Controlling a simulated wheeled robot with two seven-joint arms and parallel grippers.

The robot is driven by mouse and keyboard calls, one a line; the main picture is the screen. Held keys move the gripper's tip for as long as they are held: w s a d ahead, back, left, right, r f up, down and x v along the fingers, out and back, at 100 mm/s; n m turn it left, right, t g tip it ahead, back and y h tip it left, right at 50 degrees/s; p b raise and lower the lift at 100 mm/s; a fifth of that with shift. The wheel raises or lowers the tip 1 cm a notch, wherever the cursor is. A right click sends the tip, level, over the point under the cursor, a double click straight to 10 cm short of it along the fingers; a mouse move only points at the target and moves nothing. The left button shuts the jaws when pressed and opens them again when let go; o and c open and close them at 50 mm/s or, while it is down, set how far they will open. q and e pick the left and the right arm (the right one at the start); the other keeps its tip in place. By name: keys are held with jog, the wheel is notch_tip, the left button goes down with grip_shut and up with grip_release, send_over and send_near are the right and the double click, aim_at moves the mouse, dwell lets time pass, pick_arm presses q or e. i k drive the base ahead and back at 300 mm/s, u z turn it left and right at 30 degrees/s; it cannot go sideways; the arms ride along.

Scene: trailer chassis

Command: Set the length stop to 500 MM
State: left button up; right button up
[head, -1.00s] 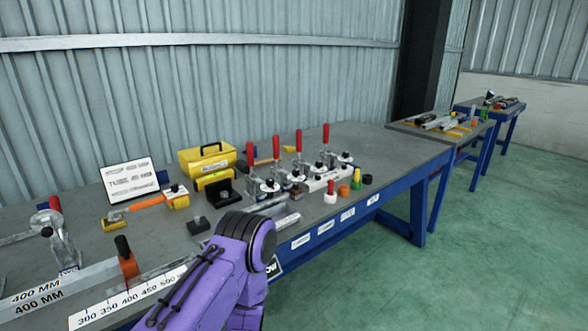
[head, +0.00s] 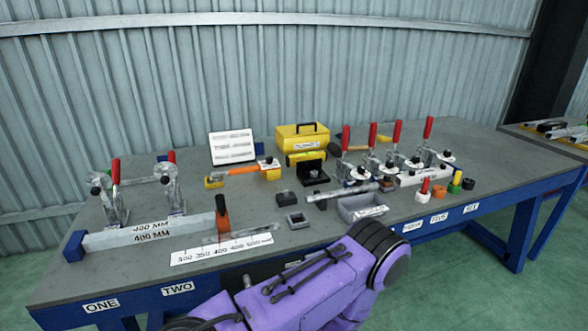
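The length stop is an orange block with a black knob (head: 222,214). It stands at the right end of a grey bar marked 400 MM (head: 150,233), behind a white printed scale (head: 222,247) on the bench's front left. The stop sits above the scale's middle part; its exact reading is too small to tell. A purple arm of mine crosses the bottom centre in front of the bench. Its gripper is not in view, and no other gripper shows.
The grey bench (head: 90,285) has a blue frame. Toggle clamps with red handles (head: 116,172) stand at the left, and several more at the right. A yellow toolbox (head: 302,138), a white sign (head: 232,148) and a grey tray (head: 362,207) stand behind and right of the scale.

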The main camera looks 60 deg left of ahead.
aim_at(222, 212)
jog(key=u, duration=0.65)
jog(key=k, duration=0.15)
jog(key=u, duration=1.4)
